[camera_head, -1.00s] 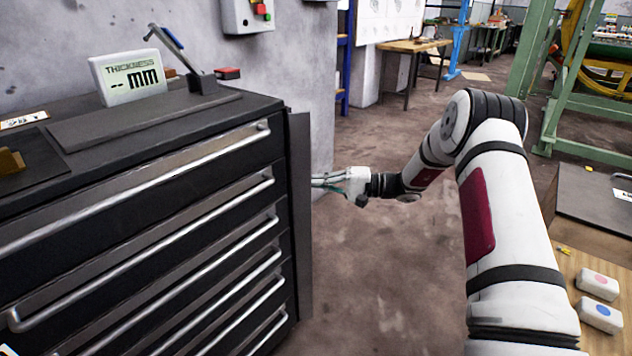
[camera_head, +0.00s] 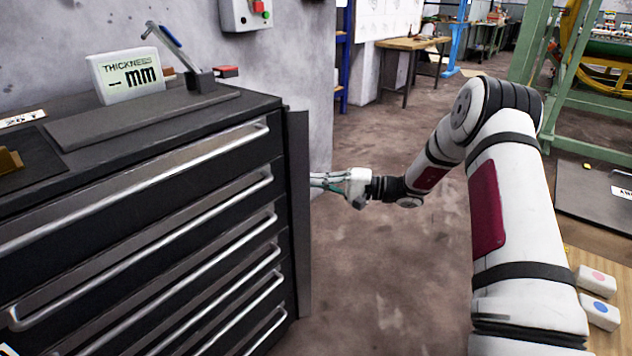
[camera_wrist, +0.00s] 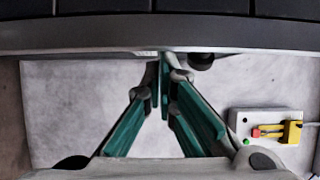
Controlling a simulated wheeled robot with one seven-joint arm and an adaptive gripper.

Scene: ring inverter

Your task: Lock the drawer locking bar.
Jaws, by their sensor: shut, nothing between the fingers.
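The drawer locking bar (camera_head: 299,215) is a tall dark upright flap along the right edge of the black drawer cabinet (camera_head: 262,150). It stands out from the drawer fronts at an angle. My gripper (camera_head: 318,180) is shut and empty, just right of the bar at about mid-height, with its fingertips partly hidden behind the bar's edge. In the wrist view my gripper (camera_wrist: 163,62) has its green fingers together, tips close to a long dark edge (camera_wrist: 90,36), probably the bar. Whether they touch it I cannot tell.
A thickness display (camera_head: 126,75) and a clamp-like tool (camera_head: 180,50) stand on the cabinet top. A control box (camera_head: 246,14) hangs on the wall and shows in the wrist view (camera_wrist: 266,125). A wooden table with two white buttons (camera_head: 600,312) is at right. The floor between is clear.

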